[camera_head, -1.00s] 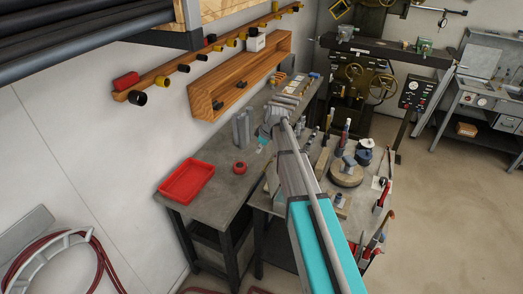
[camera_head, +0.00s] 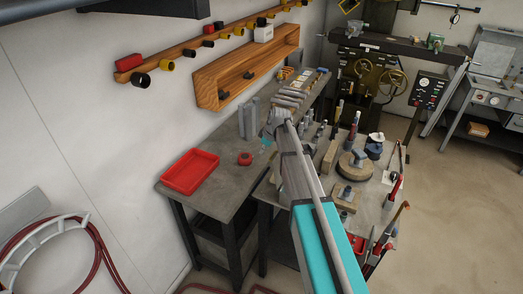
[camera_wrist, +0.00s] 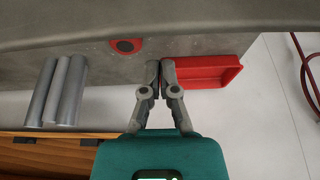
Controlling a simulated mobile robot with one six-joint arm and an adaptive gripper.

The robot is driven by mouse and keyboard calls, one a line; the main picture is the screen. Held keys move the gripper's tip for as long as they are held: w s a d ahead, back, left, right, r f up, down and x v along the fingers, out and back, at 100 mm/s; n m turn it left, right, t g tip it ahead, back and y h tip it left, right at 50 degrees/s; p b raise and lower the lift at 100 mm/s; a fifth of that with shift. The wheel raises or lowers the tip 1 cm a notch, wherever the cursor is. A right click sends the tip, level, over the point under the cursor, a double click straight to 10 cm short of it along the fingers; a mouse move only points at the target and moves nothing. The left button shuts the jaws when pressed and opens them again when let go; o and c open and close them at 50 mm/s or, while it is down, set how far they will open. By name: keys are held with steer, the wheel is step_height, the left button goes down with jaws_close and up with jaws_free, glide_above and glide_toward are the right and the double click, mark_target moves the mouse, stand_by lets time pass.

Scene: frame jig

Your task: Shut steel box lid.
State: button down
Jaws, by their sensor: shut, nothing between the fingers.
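I cannot pick out a steel box with certainty. A grey metal unit (camera_head: 495,85) at the back right has a raised, tilted panel; I cannot tell whether that is its lid. My gripper (camera_wrist: 160,64) is shut and empty in the wrist view, over the grey bench, its fingertips by the left end of the red tray in the picture.
The red tray (camera_head: 189,172), red roll (camera_head: 245,158) and grey cylinders (camera_head: 248,118) stand on the left bench (camera_head: 215,195). A wooden shelf (camera_head: 247,70) hangs on the wall. The right bench is crowded with tools. Open floor (camera_head: 455,220) lies at right.

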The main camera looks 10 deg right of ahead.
mark_target(277, 165)
steer(key=shift+s+d+r, duration=0.1)
steer(key=shift+s+d, duration=0.8)
steer(key=shift+d, duration=0.2)
steer(key=shift+s+a, duration=0.1)
steer(key=shift+a, duration=0.05)
